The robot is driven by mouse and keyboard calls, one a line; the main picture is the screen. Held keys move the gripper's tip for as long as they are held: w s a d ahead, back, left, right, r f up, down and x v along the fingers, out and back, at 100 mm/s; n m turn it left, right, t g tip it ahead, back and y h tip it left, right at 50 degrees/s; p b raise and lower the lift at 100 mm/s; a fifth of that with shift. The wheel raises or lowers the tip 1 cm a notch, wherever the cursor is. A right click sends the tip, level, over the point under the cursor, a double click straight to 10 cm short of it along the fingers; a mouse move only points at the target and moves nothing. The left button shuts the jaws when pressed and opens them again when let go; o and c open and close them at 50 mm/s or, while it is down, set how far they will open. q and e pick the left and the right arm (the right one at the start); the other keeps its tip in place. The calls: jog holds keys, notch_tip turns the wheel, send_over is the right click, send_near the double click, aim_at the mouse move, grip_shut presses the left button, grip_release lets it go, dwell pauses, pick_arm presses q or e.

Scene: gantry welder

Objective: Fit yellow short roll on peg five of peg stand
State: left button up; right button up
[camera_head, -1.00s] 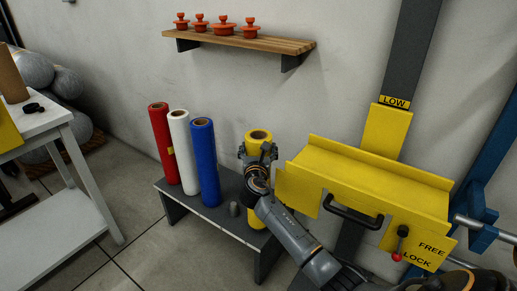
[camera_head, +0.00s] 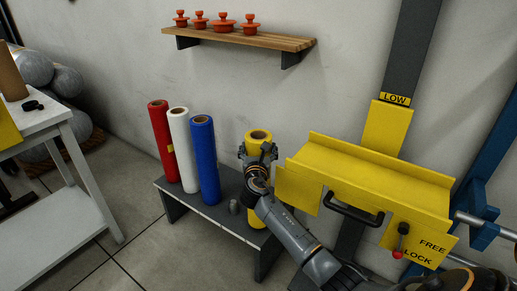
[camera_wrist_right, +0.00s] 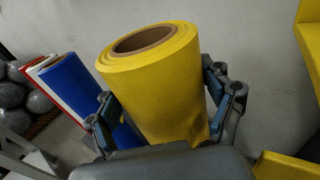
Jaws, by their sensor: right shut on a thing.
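The yellow short roll (camera_head: 258,138) stands upright at the right part of the dark grey peg stand (camera_head: 222,222). My right gripper (camera_head: 258,154) is shut around its upper part. In the right wrist view the yellow roll (camera_wrist_right: 155,85) sits between the two fingers of my right gripper (camera_wrist_right: 165,110), its hollow brown core facing up. A small grey peg (camera_head: 234,207) stands bare between the blue roll and the yellow roll. My arm hides part of the yellow roll, and I cannot see a peg inside it. My left gripper is not in view.
Red (camera_head: 160,140), white (camera_head: 183,150) and blue (camera_head: 205,160) rolls stand on the stand's left part. A yellow machine housing (camera_head: 370,190) with a black handle is close right of my arm. A wooden shelf (camera_head: 240,40) with orange knobs hangs above. A white table (camera_head: 60,190) stands left.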

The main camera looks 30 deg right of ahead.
jog(key=shift+w+r, duration=0.1)
jog(key=shift+r, duration=0.15)
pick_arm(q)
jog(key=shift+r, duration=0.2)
pick_arm(e)
jog(key=shift+f, duration=0.1)
pick_arm(q)
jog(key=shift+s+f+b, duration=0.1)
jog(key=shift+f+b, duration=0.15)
jog(key=shift+b, duration=0.15)
pick_arm(e)
jog(key=shift+f, duration=0.4)
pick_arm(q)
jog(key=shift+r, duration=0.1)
pick_arm(e)
jog(key=shift+f, duration=0.35)
jog(key=o, duration=1.5)
jog(key=shift+o, duration=1.2)
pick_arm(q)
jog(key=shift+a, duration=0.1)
pick_arm(e)
jog(key=shift+f, duration=0.1)
jog(key=shift+f, duration=0.1)
